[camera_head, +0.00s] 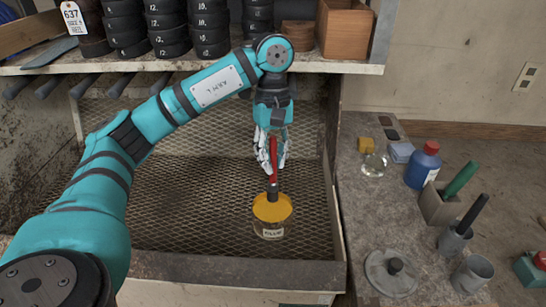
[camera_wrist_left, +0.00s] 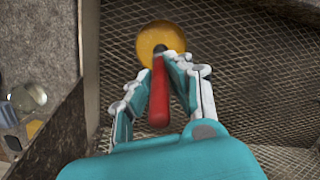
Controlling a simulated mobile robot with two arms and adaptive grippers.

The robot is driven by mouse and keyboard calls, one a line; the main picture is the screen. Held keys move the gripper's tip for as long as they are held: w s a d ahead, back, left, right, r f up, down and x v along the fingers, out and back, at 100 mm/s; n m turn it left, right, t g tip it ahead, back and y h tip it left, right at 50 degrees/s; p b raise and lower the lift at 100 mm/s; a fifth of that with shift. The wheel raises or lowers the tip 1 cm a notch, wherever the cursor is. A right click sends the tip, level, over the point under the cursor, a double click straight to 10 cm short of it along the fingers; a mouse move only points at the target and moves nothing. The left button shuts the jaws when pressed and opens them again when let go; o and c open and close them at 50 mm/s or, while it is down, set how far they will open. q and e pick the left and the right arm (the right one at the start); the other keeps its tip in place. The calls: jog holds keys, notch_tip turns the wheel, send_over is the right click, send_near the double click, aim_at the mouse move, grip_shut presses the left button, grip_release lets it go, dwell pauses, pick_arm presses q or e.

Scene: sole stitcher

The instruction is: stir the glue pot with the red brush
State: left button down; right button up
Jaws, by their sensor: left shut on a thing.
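The glue pot (camera_head: 272,226) is a clear jar with amber glue and a label, standing on the mesh floor of the bench tray. It also shows from above in the left wrist view (camera_wrist_left: 149,36). My left gripper (camera_head: 272,158) is shut on the red brush (camera_head: 273,161), which it holds upright above the pot. The brush's red handle (camera_wrist_left: 158,95) lies between the fingers in the wrist view. Its dark lower end is over the glue; I cannot tell how far it dips in. My right gripper is in neither view.
On the side counter (camera_head: 362,215) at right stand a blue bottle (camera_head: 423,166), a holder with a green-handled tool (camera_head: 440,203), a dark-handled brush in a cup (camera_head: 455,240), an empty cup (camera_head: 472,273) and a round lid (camera_head: 391,273). A shelf (camera_head: 190,62) overhangs the back. The mesh around the pot is clear.

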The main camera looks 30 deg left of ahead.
aim_at(273, 142)
pick_arm(q)
jog(key=shift+r+p, duration=2.3)
jog(key=shift+r, duration=0.3)
jog(key=shift+f, duration=0.1)
